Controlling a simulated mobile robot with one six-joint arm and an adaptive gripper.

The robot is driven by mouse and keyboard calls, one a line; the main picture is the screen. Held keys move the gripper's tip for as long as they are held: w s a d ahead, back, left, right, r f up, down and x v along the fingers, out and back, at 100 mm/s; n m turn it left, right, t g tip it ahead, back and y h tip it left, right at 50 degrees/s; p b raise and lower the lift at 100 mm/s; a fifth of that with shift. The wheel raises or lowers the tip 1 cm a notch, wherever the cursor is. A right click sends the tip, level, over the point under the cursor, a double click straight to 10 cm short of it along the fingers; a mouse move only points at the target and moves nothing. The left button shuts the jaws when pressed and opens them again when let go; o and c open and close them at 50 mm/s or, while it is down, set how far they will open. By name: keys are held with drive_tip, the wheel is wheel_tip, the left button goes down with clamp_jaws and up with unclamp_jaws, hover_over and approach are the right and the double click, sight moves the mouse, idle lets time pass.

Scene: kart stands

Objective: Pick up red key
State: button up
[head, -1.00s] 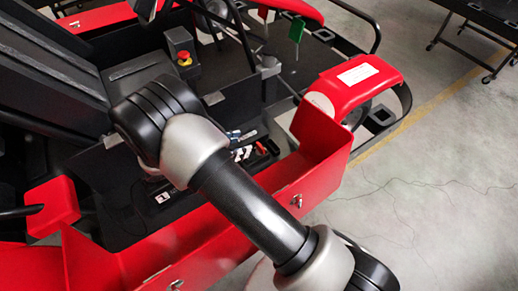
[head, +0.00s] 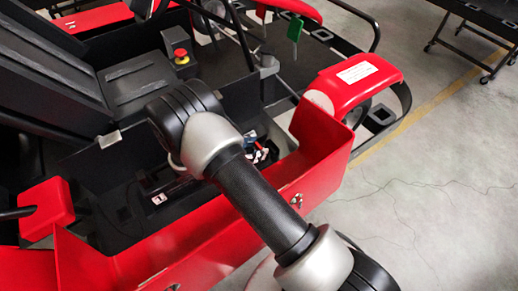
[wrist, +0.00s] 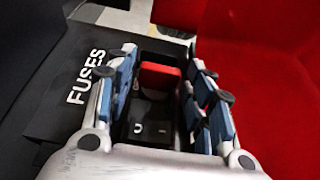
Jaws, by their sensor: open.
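The red key (wrist: 158,77) shows in the wrist view as a red block standing above a black part. My gripper (wrist: 164,98) is open, with its blue-padded fingers to the left and right of the key. The key appears between the fingers, with dark gaps at its sides; whether either pad touches it I cannot tell. In the head view my arm hides most of the gripper, and I cannot make out the key there.
A black panel lettered FUSES (wrist: 85,75) lies left of the fingers. The kart's red side body (head: 330,150) rises close on the right. A black seat (head: 150,85) and a red stop button (head: 180,54) are behind. Grey floor (head: 440,190) is open at right.

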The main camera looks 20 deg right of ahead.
drive_tip(key=shift+c, duration=0.3)
drive_tip(key=c, duration=0.6)
drive_tip(key=shift+r, duration=0.15)
